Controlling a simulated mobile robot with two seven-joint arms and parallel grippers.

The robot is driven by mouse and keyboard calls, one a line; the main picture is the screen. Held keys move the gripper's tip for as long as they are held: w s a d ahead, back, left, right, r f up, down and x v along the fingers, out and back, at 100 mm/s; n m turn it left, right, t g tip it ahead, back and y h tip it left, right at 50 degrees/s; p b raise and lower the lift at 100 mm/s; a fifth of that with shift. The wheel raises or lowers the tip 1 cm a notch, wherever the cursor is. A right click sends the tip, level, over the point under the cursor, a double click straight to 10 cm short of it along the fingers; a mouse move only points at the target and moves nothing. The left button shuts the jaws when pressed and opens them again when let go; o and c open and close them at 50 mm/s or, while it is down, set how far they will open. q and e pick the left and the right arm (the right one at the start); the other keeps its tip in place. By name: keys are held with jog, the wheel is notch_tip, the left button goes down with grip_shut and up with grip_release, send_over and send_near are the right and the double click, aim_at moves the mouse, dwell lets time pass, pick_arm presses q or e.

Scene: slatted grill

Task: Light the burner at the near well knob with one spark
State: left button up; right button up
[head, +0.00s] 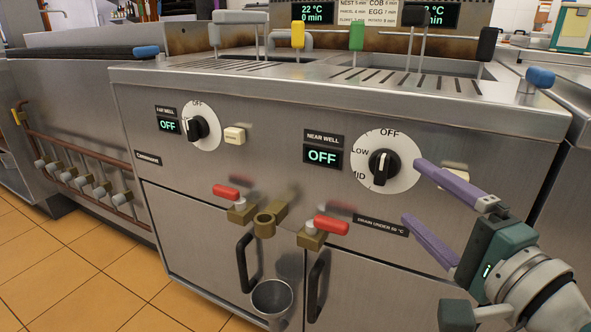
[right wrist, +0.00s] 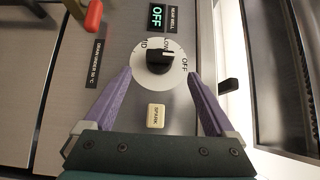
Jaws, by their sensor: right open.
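The near well knob (head: 381,166) is black on a white dial marked OFF, LOW and MID, on the steel front panel. The NEAR WELL display (head: 322,157) beside it reads OFF. My right gripper (head: 412,190) is open and empty, its purple fingers to the right of the knob. In the right wrist view the knob (right wrist: 159,57) lies ahead, beyond and between the fingertips (right wrist: 161,73). The cream SPARK button (right wrist: 156,116) shows between the open fingers; in the head view it is partly hidden behind the upper finger (head: 455,172). My left gripper is out of view.
The far well knob (head: 197,129), its OFF display (head: 168,126) and a cream button (head: 234,135) are at the left. Red-handled valves (head: 331,225) stick out below the panel, with door handles (head: 316,287) beneath. Basket handles (head: 357,36) stand on top.

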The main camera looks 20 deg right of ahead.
aim_at(387, 169)
jog(key=w+b, duration=0.1)
jog(key=w, duration=0.6)
jog(key=shift+d, duration=0.2)
jog(key=c, duration=1.4)
jog(key=shift+r+p, duration=0.2)
jog(key=shift+p, duration=0.3)
jog(key=n+g+p, duration=0.2)
jog(key=p, duration=0.5)
jog(key=r+n+g+p, duration=0.1)
jog(key=n+g+p, duration=0.1)
jog(key=p, duration=0.6)
jog(key=shift+w+a+r+g+h, duration=0.1)
jog(key=shift+a+r+g+h, duration=0.05)
jog(key=shift+g+h, duration=0.15)
jog(key=shift+n+g+p, duration=0.3)
jog(key=shift+g+p, duration=0.1)
jog(key=shift+p, duration=0.75)
jog(key=shift+f, duration=0.2)
